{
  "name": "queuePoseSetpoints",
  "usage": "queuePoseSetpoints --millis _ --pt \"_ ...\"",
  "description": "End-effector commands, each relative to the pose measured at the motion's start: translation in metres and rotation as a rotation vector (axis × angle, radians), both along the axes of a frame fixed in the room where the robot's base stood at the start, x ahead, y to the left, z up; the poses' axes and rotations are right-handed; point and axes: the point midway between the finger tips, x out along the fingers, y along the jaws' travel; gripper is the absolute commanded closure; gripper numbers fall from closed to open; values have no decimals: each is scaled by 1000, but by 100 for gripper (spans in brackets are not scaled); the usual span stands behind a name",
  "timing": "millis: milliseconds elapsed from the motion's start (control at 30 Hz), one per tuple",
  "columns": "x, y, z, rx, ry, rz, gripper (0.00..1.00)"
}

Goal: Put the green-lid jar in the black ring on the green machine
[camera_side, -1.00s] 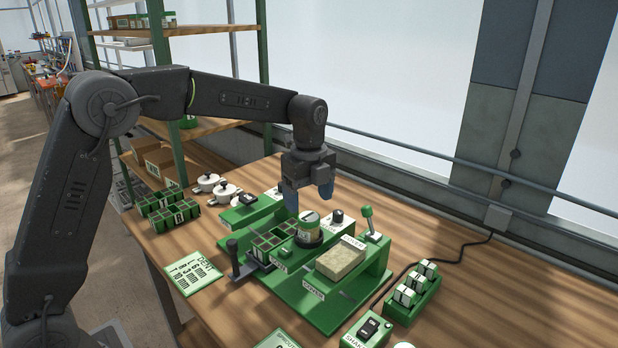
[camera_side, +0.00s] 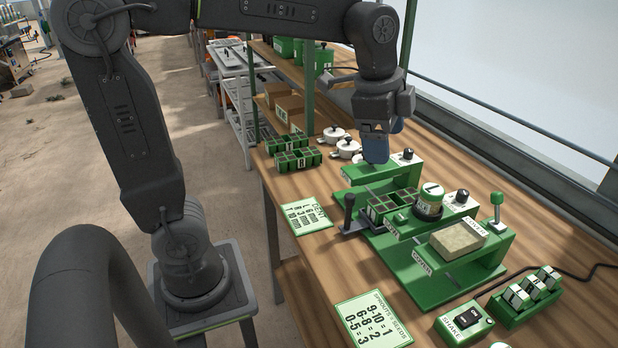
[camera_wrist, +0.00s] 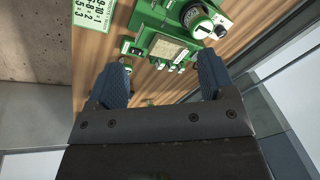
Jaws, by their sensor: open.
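The green-lid jar (camera_side: 431,197) stands upright on the green machine (camera_side: 405,275). Its base sits in the black ring (camera_side: 428,214), which shows as a dark band around the jar's foot. The jar also shows at the top of the wrist view (camera_wrist: 204,28). My gripper (camera_side: 386,142) is open and empty. It hangs above the machine's far left end, up and to the left of the jar, touching nothing that I can see. In the wrist view both blue fingers of my gripper (camera_wrist: 161,78) are spread wide with nothing between them.
A sponge-like block (camera_side: 457,241) lies on the machine's front bridge, near a green-knobbed lever (camera_side: 496,205). A black-handled lever (camera_side: 349,208) stands at the left. A green rack of small packets (camera_side: 528,298) and a shake switch box (camera_side: 464,322) stand in front. White pots (camera_side: 347,148) stand behind.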

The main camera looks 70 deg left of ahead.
Motion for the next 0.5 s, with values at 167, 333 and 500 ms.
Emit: queuePoseSetpoints --millis 167,333,500 --pt "-72 1 -12 -125 -119 392 24" --pt "-116 1 -36 -246 -194 674 24" --pt "-133 1 -50 -312 -226 809 24"
